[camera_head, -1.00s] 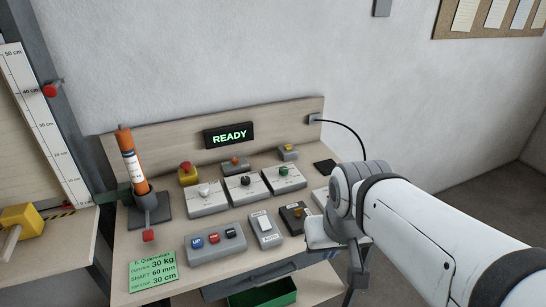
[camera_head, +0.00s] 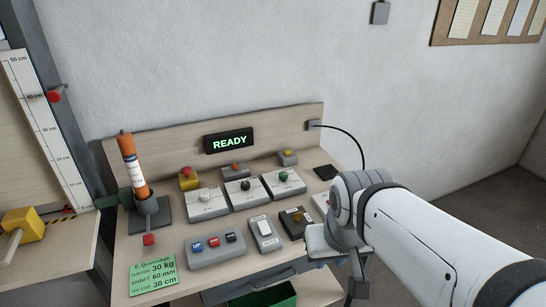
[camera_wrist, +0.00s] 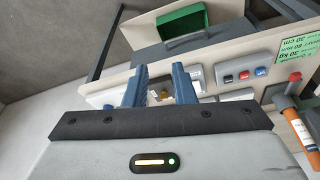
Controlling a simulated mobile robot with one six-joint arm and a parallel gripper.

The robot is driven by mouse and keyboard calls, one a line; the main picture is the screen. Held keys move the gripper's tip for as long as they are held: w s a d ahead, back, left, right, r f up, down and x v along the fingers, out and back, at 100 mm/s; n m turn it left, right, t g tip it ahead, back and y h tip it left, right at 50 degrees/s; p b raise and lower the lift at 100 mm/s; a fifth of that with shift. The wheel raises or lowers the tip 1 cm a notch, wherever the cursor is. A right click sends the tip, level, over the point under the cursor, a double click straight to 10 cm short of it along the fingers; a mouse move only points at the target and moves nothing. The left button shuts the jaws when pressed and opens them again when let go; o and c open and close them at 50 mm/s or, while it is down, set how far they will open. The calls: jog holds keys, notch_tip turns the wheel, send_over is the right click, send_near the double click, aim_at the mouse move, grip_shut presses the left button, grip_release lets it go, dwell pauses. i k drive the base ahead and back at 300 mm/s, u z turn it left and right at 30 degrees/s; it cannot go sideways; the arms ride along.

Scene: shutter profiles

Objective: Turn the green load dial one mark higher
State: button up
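The green load dial (camera_head: 284,176) is a small green knob on a white-topped grey box, the rightmost of three dial boxes on the workbench. Its mark setting is too small to read. My gripper shows in the wrist view (camera_wrist: 161,86) with two blue fingers spread apart and nothing held between them. A yellow knob shows beyond the gap. In the head view my arm's end is at the right front of the bench, to the right of and nearer than the green dial; the fingers are hidden there. I cannot make out the green dial in the wrist view.
A white dial box (camera_head: 207,203) and a black-knob dial box (camera_head: 245,191) stand left of the green one. A yellow-knob box (camera_head: 295,222), a rocker switch (camera_head: 265,234) and a button box (camera_head: 215,246) stand in front. A display (camera_head: 229,141) reads READY. A black cable (camera_head: 354,137) hangs right.

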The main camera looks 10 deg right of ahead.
aim_at(283, 176)
jog(key=u, duration=0.05)
jog(key=k, duration=0.45)
jog(key=z, duration=0.3)
jog(key=i, duration=1.3)
jog(key=u, duration=0.4)
